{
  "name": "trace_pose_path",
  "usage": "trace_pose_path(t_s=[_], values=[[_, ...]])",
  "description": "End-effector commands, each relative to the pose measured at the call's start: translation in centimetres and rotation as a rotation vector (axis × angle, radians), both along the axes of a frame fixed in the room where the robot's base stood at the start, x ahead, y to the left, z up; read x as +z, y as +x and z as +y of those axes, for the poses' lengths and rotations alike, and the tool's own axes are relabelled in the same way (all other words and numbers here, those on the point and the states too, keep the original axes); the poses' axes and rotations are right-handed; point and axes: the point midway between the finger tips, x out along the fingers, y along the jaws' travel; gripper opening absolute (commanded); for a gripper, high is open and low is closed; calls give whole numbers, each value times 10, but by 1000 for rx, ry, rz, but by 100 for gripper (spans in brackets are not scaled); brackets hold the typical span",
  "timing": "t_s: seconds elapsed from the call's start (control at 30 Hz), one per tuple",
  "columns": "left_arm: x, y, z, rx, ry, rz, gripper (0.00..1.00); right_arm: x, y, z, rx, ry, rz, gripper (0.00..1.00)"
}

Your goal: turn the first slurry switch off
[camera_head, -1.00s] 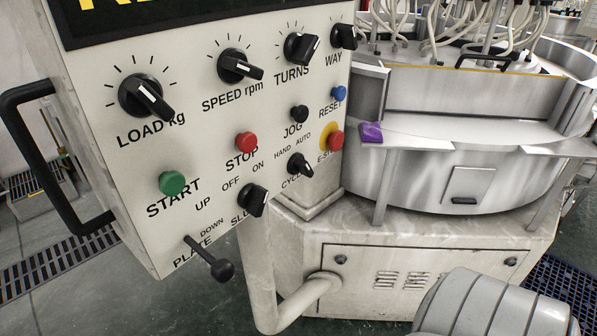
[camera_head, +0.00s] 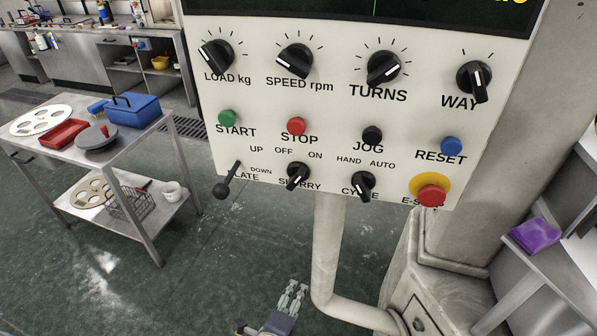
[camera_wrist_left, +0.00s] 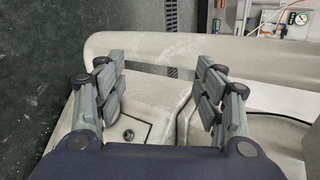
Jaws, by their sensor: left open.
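The slurry switch (camera_head: 298,177) is a black rotary knob low on the white control panel (camera_head: 330,110), under the OFF and ON labels. Its white mark sits at the lower end, and the knob's upper end tilts slightly right; I cannot tell its setting for sure. My left gripper (camera_head: 293,289) is low at the bottom of the head view, below the panel and left of the bent pipe, apart from the switch. In the left wrist view its fingers (camera_wrist_left: 158,85) are spread, with nothing between them. My right gripper is out of view.
The black cycle knob (camera_head: 362,186) is right of the switch, and the plate lever (camera_head: 227,182) is left. The red E-stop (camera_head: 431,195) is at lower right. A pale bent pipe (camera_head: 328,255) descends below the panel. A steel cart (camera_head: 150,200) stands at left, with open floor between.

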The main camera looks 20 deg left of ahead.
Motion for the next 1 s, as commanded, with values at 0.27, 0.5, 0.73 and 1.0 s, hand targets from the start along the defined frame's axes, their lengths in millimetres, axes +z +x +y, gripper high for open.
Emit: trace_pose_path(t_s=[0.27, 0.5, 0.73, 1.0], values=[[227, 8, -7, -69, 279, -378, 63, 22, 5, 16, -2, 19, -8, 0], [313, -7, 5, -35, 382, -511, 63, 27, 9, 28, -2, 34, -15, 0], [323, 8, 7, -29, 396, -528, 63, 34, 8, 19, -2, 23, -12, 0], [323, 55, 11, -29, 394, -527, 63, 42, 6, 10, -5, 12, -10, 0]])
